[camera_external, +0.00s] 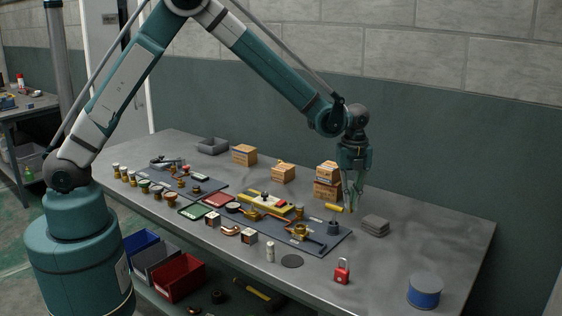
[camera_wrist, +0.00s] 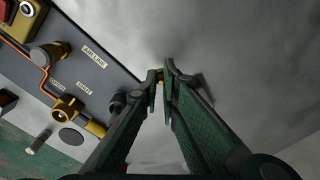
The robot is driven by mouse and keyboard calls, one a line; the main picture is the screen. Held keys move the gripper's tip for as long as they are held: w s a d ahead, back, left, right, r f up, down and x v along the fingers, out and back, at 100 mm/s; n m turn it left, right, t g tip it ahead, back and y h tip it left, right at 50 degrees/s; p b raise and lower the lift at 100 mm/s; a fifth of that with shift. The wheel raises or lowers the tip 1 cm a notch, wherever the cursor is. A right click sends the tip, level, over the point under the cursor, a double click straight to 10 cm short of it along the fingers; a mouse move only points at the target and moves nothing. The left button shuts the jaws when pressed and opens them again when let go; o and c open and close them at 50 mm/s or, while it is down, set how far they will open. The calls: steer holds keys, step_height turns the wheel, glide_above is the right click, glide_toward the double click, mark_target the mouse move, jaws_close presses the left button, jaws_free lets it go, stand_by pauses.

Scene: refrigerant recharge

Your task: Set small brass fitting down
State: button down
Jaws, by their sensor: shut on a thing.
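My gripper (camera_external: 352,208) points down over the bare grey table, to the right of the dark mat's right end. In the wrist view my gripper (camera_wrist: 164,82) has its two green fingers closed together at the tips. A small brass fitting (camera_wrist: 159,76) shows as a gold spot between the fingertips. Most of it is hidden by the fingers. Its gap above the table is hard to judge. In the external view the fitting is too small to make out clearly.
The dark mat (camera_wrist: 98,62) carries a brass valve (camera_wrist: 68,106) and a dark knob (camera_wrist: 117,101). Stacked boxes (camera_external: 328,188) stand behind my gripper. Grey pads (camera_external: 375,226), a red padlock (camera_external: 342,271) and a blue tin (camera_external: 424,291) lie to the right. Bare table surrounds them.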

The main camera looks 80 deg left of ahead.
mark_target(349, 212)
steer(key=shift+f, duration=1.85)
steer(key=shift+f, duration=0.2)
steer(key=c, duration=2.6)
jaws_free()
steer(key=shift+r, duration=0.15)
step_height(349, 212, up, 12)
steer(key=shift+r, duration=0.1)
steer(key=shift+s, duration=0.1)
